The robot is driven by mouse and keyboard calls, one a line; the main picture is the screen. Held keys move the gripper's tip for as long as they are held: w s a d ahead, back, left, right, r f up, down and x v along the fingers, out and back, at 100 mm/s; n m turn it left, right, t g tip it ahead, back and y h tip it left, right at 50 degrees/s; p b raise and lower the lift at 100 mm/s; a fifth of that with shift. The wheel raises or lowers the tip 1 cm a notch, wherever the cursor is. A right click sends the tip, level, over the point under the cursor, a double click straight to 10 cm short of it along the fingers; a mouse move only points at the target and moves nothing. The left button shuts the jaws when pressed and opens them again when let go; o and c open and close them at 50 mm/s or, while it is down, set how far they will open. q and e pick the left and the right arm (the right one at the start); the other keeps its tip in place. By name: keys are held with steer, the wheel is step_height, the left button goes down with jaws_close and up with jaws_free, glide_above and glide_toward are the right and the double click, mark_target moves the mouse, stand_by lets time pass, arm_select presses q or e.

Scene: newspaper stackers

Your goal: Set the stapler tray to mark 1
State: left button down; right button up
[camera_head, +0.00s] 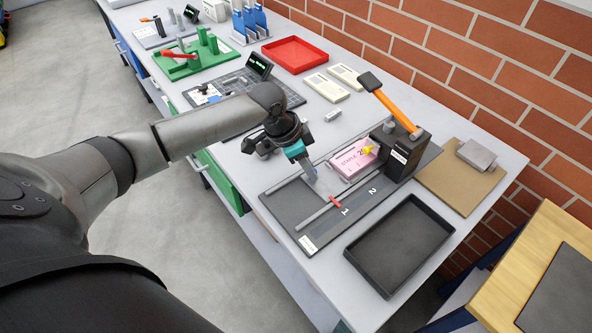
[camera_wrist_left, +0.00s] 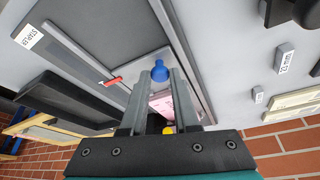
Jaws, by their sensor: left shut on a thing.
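The stapler tray (camera_wrist_left: 140,75) is a light grey sliding plate on a dark base (camera_head: 295,222), with a blue knob (camera_wrist_left: 160,71) at its front end. A pink paper stack (camera_head: 352,160) lies on it below the orange-handled stapler (camera_head: 395,110). A red pointer (camera_head: 335,202) sits at the rail beside the numeral 1 (camera_head: 345,212); the numeral 2 (camera_head: 373,191) is farther along toward the stapler. I cannot tell whether the pointer is exactly on the mark. My left gripper (camera_head: 312,176) is shut on the blue knob, which also shows between its fingertips in the left wrist view.
A black empty tray (camera_head: 400,245) lies right of the base. A brown board (camera_head: 465,178) with a grey block is behind it. A red tray (camera_head: 295,54), cream pads (camera_head: 325,88) and a green fixture (camera_head: 190,58) stand farther along the bench by the brick wall.

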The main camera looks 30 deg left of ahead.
arm_select(q)
steer(key=shift+w+d, duration=0.15)
steer(key=shift+w, duration=0.15)
steer(key=c, duration=0.7)
jaws_free()
steer(key=shift+o, duration=0.2)
steer(key=p+v, duration=0.2)
steer(key=v, duration=1.3)
steer(key=shift+r, duration=0.1)
